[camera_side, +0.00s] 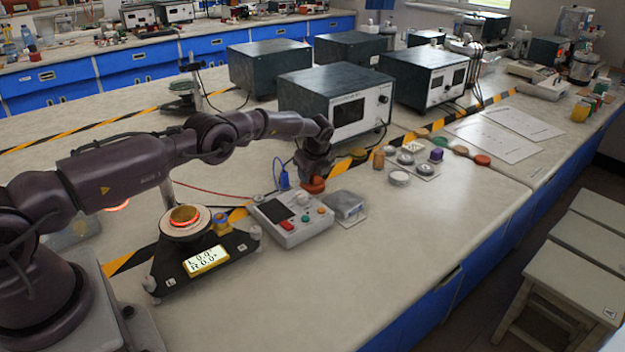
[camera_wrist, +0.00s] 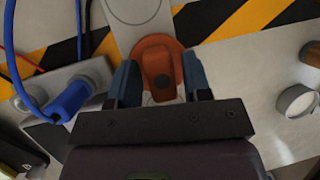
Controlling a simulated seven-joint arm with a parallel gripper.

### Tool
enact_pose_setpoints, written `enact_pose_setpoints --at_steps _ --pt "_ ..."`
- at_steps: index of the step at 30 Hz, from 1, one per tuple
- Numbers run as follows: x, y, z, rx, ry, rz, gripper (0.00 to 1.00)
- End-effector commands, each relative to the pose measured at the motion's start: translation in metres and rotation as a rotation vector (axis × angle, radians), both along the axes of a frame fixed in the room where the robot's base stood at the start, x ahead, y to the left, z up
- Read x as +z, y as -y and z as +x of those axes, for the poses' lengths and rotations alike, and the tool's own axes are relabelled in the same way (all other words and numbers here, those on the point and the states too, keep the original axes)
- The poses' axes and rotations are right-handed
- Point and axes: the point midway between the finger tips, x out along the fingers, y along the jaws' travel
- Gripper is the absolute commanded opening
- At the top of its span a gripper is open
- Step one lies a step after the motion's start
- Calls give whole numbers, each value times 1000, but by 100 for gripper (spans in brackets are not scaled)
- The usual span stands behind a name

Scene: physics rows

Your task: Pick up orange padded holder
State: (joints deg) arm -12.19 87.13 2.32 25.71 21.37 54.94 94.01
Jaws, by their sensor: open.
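The orange padded holder (camera_wrist: 158,66) lies between the two fingers of my gripper (camera_wrist: 160,82) in the wrist view. In the side view the orange holder (camera_side: 312,185) shows just under my gripper (camera_side: 315,176), behind the grey control box. My gripper hides part of it there. I cannot tell whether the fingers touch it.
The control box (camera_side: 290,217) with a red button stands just in front, with a blue plug (camera_wrist: 72,100) and cables close to the left finger. A clear-lidded box (camera_side: 346,205) and small round pieces (camera_side: 399,178) lie to the right. A large instrument (camera_side: 335,104) stands behind.

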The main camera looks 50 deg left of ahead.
Motion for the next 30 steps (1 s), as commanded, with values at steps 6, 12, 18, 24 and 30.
enact_pose_setpoints --at_steps 6,12,18,24,30 --pt "0 0 0 0 0 0 40" --pt "0 0 0 0 0 0 6" --pt "0 0 0 0 0 0 6" --pt "2 0 0 0 0 0 2" --pt "20 0 1 0 2 0 0"
